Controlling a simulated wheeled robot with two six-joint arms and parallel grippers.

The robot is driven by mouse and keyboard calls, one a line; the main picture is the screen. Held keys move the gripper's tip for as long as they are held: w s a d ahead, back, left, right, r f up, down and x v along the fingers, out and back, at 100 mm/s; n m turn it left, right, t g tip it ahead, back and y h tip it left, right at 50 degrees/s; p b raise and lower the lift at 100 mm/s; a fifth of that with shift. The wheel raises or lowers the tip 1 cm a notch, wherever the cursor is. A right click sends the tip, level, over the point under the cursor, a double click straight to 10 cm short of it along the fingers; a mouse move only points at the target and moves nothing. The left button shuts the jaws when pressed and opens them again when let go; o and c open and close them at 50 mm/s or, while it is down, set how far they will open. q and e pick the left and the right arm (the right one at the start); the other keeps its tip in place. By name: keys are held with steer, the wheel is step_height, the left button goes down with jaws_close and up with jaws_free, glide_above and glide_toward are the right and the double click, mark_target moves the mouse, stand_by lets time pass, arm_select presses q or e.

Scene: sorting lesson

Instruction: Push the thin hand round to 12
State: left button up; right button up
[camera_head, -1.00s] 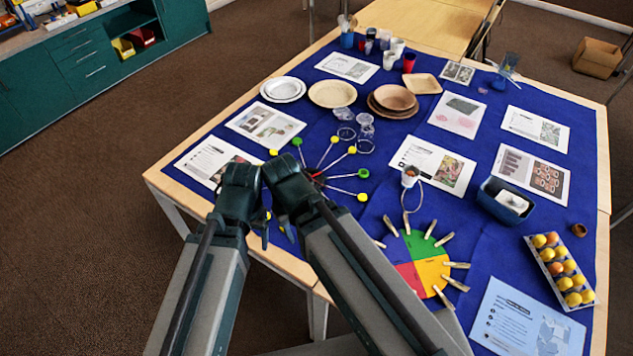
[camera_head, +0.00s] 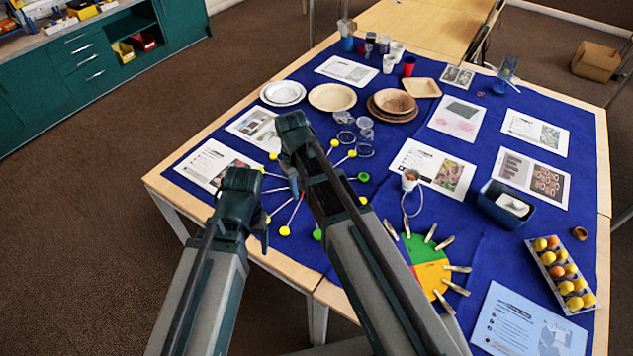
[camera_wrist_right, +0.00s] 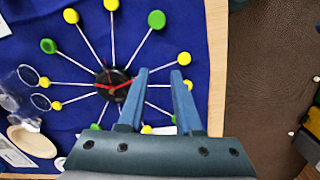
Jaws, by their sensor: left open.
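The clock is a ring of pale sticks ending in yellow and green knobs around a black hub (camera_wrist_right: 118,88), with red hands (camera_wrist_right: 112,86) on the hub. It lies on the blue cloth. I cannot tell clearly which red hand is the thin one or which knob is 12. My right gripper (camera_wrist_right: 160,78) is open and empty, its blue fingers apart over the sticks beside the hub. In the head view my right arm hides the hub. My left gripper (camera_head: 263,235) is open at the near-left edge of the clock, by yellow knobs (camera_head: 285,231).
A coloured disc (camera_head: 430,272) with clothespins lies right of my right arm. White plates (camera_head: 283,92), brown bowls (camera_head: 394,102) and clear cups stand beyond the clock. A blue tub (camera_head: 505,204) and a fruit tray (camera_head: 561,273) are at the right. The wooden table edge (camera_wrist_right: 217,60) is close.

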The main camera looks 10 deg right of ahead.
steer(key=w+d, duration=0.4)
steer(key=w, duration=0.2)
steer(key=w+d+n, duration=0.1)
steer(key=w+d, duration=0.2)
steer(key=w, duration=0.4)
steer(key=shift+w+d+f+n+y, duration=0.25)
steer(key=shift+w+d+n+y, duration=0.05)
steer(key=shift+d, duration=0.05)
step_height(320, 180, down, 14)
steer(key=b, duration=1.4)
steer(key=shift+r, duration=0.2)
jaws_close()
